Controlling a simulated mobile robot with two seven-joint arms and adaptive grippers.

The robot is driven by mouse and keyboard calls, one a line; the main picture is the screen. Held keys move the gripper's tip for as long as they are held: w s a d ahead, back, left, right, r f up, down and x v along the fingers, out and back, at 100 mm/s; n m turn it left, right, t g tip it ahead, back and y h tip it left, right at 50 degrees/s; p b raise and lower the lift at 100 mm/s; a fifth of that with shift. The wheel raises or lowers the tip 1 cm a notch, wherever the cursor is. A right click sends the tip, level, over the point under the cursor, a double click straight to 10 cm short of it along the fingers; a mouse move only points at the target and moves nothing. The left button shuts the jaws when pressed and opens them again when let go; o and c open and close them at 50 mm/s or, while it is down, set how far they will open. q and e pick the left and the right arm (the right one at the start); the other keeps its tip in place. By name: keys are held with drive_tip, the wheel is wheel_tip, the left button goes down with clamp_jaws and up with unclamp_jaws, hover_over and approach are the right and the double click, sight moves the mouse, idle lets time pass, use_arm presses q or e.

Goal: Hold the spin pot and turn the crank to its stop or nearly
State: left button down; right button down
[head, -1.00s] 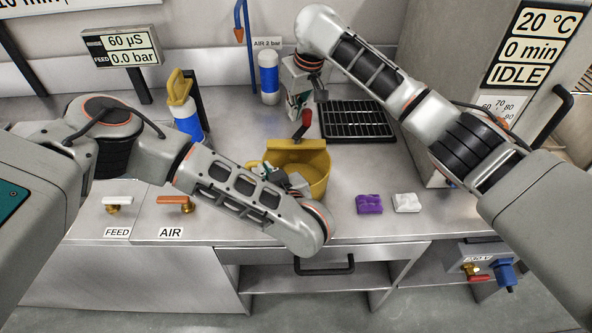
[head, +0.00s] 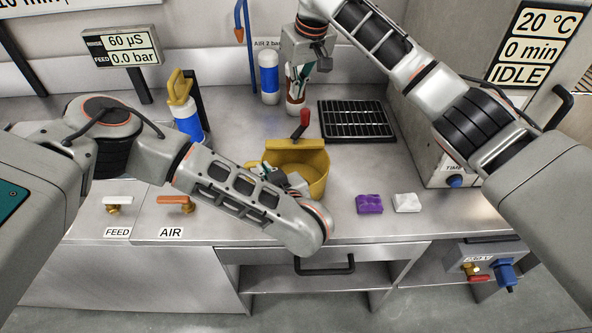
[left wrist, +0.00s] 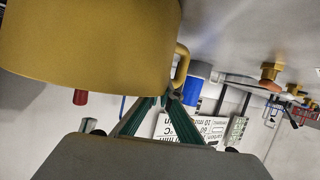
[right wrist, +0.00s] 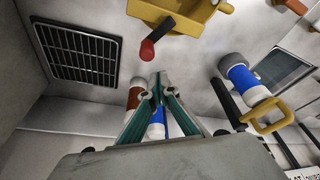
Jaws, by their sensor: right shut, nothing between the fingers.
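The yellow spin pot (head: 315,165) stands on the steel bench, in the middle of the head view. Its crank's red knob (head: 305,118) sticks up at the pot's back; the knob also shows in the right wrist view (right wrist: 147,50). My left gripper (head: 297,187) is at the pot's near side. In the left wrist view its fingertips (left wrist: 166,98) are closed together at the pot's yellow loop handle (left wrist: 183,68); the contact is partly hidden. My right gripper (right wrist: 153,88) is shut and empty, above and behind the knob, apart from it.
A black grate (head: 357,120) lies to the right. Purple (head: 369,203) and white (head: 407,202) pieces lie at the front right. A blue bottle (head: 188,122) stands left.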

sight(306, 110)
drive_tip(key=shift+r, duration=0.1)
drive_tip(key=c, duration=1.9)
unclamp_jaws()
drive_tip(key=shift+d, duration=0.1)
drive_tip(key=shift+d+r+n+g, duration=0.3)
drive_tip(key=shift+d+n, duration=0.3)
drive_tip(key=shift+n, duration=0.4)
drive_tip(key=s+d+r+n+g+y, duration=0.1)
drive_tip(key=d+r+n+g+y, duration=0.15)
drive_tip(key=d+n, duration=0.45)
drive_tip(key=a+f, duration=0.2)
drive_tip(key=f, duration=0.1)
drive_tip(key=a+f+n, duration=0.1)
drive_tip(key=a+f, duration=0.1)
drive_tip(key=f, duration=0.1)
drive_tip(key=a+f+n+t, duration=0.1)
drive_tip(key=a+f, duration=0.1)
drive_tip(key=f, duration=0.2)
drive_tip(key=shift+w+a+f+y, duration=0.1)
drive_tip(key=shift+w+a+y, duration=0.1)
drive_tip(key=shift+w+y, duration=0.05)
clamp_jaws()
